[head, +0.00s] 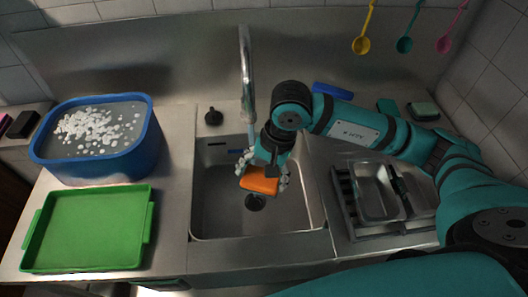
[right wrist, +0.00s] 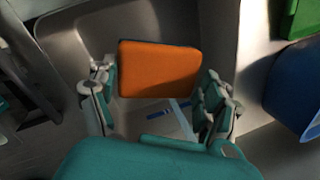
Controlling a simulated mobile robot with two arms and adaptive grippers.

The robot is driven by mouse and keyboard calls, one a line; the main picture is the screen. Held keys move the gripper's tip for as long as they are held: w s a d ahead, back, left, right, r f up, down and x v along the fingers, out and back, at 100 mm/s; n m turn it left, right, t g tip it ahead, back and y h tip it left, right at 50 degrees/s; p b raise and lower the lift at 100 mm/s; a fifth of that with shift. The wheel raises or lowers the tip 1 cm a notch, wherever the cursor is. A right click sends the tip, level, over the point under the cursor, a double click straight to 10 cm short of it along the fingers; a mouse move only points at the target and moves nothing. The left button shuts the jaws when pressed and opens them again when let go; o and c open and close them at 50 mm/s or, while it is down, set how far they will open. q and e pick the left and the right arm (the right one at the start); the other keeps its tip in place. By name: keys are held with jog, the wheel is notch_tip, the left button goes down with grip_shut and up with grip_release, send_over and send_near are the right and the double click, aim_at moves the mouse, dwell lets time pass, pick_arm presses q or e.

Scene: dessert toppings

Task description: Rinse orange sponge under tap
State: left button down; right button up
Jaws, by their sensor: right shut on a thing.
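The orange sponge (head: 260,181) is held over the metal sink basin (head: 220,213), below the tap (head: 246,65). In the right wrist view the sponge (right wrist: 160,70) sits between the two fingers (right wrist: 160,95). A pale stream seems to run from the tap down towards the gripper; my wrist hides where it lands. My left gripper is not in view.
A blue tub (head: 148,146) with water and white foam stands left of the sink. A green tray (head: 88,228) lies in front of it. A dish rack (head: 345,190) with a metal container (head: 376,190) is right of the sink. Coloured spoons (head: 404,45) hang at the back right.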

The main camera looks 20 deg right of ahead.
jog(key=shift+s+a+r+p, duration=0.15)
jog(key=shift+s+a+r, duration=0.2)
jog(key=shift+s+r, duration=0.35)
jog(key=shift+s+a+r+p, duration=0.15)
jog(key=shift+s+a+r, duration=0.25)
jog(key=shift+s+r, duration=0.35)
jog(key=shift+s+a+r+p, duration=0.15)
jog(key=shift+s+a+r, duration=0.2)
jog(key=shift+s+r, duration=0.35)
jog(key=shift+s+f, duration=0.1)
jog(key=shift+f, duration=0.05)
